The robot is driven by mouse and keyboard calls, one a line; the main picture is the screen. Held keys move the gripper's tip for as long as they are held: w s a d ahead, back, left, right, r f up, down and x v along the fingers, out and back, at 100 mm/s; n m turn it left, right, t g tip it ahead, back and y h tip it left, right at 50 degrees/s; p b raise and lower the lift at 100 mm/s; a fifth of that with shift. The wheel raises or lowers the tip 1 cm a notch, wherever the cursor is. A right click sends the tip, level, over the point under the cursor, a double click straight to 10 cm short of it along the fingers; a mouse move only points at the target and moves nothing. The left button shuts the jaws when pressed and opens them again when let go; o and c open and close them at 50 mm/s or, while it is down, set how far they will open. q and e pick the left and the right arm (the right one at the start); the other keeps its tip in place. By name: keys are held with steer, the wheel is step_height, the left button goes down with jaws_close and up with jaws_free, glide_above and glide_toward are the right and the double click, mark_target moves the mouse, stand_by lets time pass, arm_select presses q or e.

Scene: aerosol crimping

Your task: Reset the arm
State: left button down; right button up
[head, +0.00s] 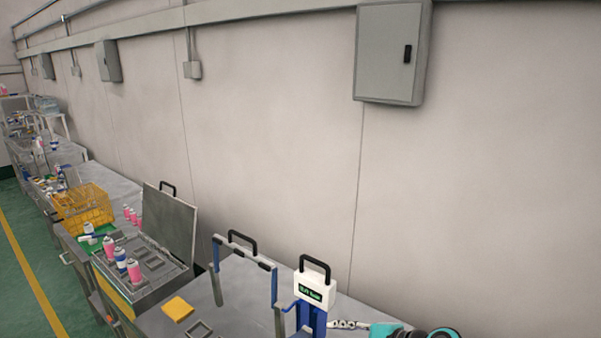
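Neither of my grippers can be made out in the head view. A blue stand (309,320) with a white, black-handled box (314,288) on top stands at the lower middle. To its right, a teal and black object (430,333) and a silver linked piece (349,324) show at the bottom edge. They are cut off, and I cannot tell what they are. Several pink and blue-white cans stand in a grey case (158,292) at the lower left, among them a pink can (134,270). The case lid (168,222) is raised.
A grey frame (240,252) with a black handle stands beside the blue stand. A yellow block (178,309) lies on the grey bench (236,300). A yellow basket (82,206) sits farther left. The pale wall, with a grey cabinet (385,52), closes off the back.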

steer(key=s+d+f+n+h+b, duration=0.3)
steer(key=s+d+f+n+h, duration=0.1)
steer(key=s+f+n, duration=0.2)
steer(key=s+d+f+n+h+b, duration=0.4)
steer(key=s+f+n+h, duration=0.1)
steer(key=s+f+n, duration=0.2)
steer(key=shift+s+d+f+n+b, duration=0.35)
steer(key=shift+s+n, duration=0.2)
steer(key=shift+n, duration=0.35)
